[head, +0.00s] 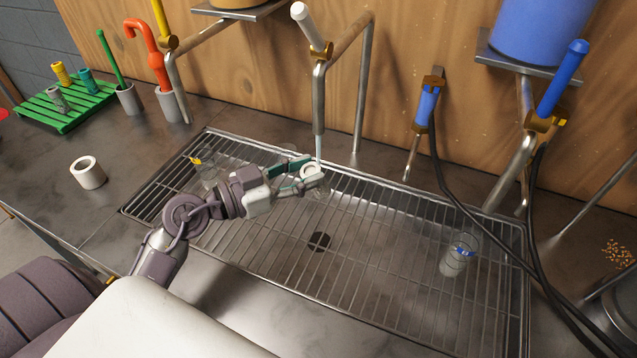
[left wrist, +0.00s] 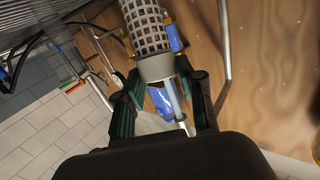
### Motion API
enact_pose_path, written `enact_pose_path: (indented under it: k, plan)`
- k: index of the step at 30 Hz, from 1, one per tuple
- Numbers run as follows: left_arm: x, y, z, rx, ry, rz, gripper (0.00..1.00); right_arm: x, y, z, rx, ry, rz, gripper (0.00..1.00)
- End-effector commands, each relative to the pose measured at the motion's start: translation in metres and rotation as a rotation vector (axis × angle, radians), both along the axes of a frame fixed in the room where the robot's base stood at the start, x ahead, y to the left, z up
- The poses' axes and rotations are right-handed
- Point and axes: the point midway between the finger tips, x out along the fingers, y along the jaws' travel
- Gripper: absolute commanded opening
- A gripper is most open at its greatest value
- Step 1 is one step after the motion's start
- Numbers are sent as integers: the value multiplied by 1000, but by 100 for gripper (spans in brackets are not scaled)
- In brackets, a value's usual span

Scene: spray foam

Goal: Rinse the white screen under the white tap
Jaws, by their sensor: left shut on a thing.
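My left gripper (head: 309,176) is shut on the white screen (head: 312,172), just under the spout of the tap with the white handle (head: 308,25). In the head view the fingers hide much of the screen, and its round pale end faces up. In the left wrist view the screen (left wrist: 150,30) is a mesh cylinder with a solid collar between the fingers. A thin pale line runs down from the spout (head: 319,105) to the screen and looks like water. My right gripper is not in view.
A wire grate (head: 380,240) covers the sink below. A white hollow cylinder (head: 88,172) stands on the left counter, near a green rack (head: 62,108). Black hoses (head: 462,205) cross at right.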

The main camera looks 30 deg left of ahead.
Motion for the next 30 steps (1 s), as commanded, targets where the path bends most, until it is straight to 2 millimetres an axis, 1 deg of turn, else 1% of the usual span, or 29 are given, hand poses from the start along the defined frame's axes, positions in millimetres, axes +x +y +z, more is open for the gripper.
enact_pose_path:
  k: [2,7,21,25,30]
  plan:
    - [-5,1,0,-1,3,0,4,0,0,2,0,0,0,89]
    - [-25,5,1,-2,5,1,4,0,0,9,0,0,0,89]
    - [-80,16,0,-2,4,1,4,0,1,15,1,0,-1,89]
    - [-90,18,0,0,1,1,4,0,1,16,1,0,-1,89]
    - [-93,18,0,0,0,0,4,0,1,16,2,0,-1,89]
